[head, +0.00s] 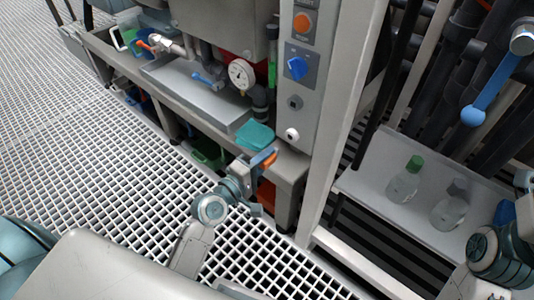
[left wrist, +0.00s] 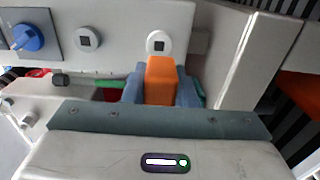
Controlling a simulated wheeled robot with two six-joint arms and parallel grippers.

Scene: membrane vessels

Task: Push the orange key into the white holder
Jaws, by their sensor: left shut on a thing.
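My left gripper (head: 264,164) is shut on the orange key (head: 270,159), in front of the lower part of the grey control panel. In the left wrist view the orange key (left wrist: 161,82) stands out between the blue-grey fingers (left wrist: 161,90). The white holder (head: 291,134) is a round fitting with a dark square middle, low on the panel. In the left wrist view the white holder (left wrist: 158,43) shows just beyond the key's top end. The key appears apart from it. My right arm is at the right edge of the head view; its jaws are not clear.
Above the holder are a grey round fitting (head: 295,102), a blue knob (head: 297,67) and an orange button (head: 302,22). A teal item (head: 255,136) lies on the bench beside the panel. A pale post (head: 345,110) and a shelf with bottles (head: 405,180) are on the right.

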